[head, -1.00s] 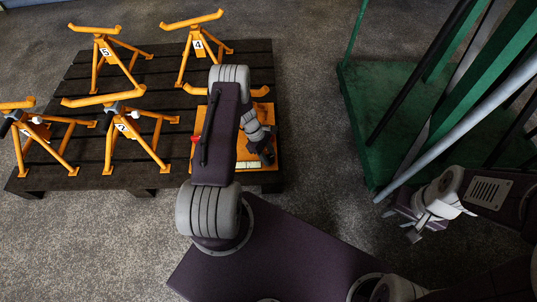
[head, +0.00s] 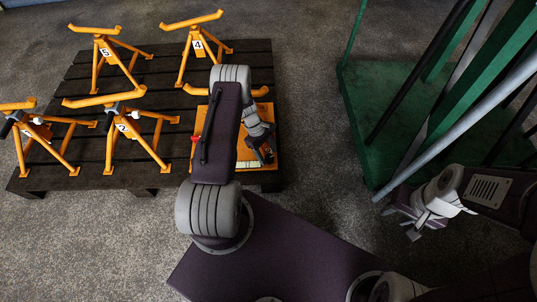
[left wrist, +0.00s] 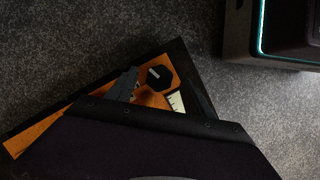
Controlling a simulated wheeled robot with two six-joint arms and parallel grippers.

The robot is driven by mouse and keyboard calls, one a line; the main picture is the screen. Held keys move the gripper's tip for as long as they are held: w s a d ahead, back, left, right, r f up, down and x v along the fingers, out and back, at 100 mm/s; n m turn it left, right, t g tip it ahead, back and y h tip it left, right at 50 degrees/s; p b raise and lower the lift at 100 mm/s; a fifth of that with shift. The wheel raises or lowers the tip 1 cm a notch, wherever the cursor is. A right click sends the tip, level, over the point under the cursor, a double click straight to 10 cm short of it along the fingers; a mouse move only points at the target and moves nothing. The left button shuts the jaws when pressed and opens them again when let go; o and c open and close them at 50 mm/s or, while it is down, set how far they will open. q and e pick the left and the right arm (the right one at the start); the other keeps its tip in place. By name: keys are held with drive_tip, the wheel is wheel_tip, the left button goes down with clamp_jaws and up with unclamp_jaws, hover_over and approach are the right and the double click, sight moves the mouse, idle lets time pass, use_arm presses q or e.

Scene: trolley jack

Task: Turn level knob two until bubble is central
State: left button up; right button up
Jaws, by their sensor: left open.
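A black knob with a white mark (left wrist: 159,77) sits on the corner of an orange plate (left wrist: 36,133) in the left wrist view. No number on the knob is readable. Beside it lies a pale level vial with dark graduations (left wrist: 177,102), which also shows in the head view (head: 248,164). I cannot make out the bubble. My left gripper (head: 265,156) is open over the plate's right side in the head view; a grey finger (left wrist: 125,86) shows left of the knob, apart from it. My right gripper (head: 420,222) hangs at the right, away from the plate, its opening unclear.
The orange plate stands on a dark slatted pallet (head: 150,62) with several orange stands, such as number 4 (head: 198,45) and number 5 (head: 105,50). A green rack (head: 357,110) with leaning bars stands at right. Grey floor lies clear between.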

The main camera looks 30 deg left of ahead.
use_arm(q)
drive_tip(key=p+v, duration=0.3)
drive_tip(key=v, duration=0.3)
drive_tip(key=shift+r, duration=0.35)
drive_tip(key=shift+a+r, duration=0.3)
drive_tip(key=shift+r, duration=0.15)
use_arm(e)
wheel_tip(320, 180, up, 4)
drive_tip(key=shift+r, duration=0.2)
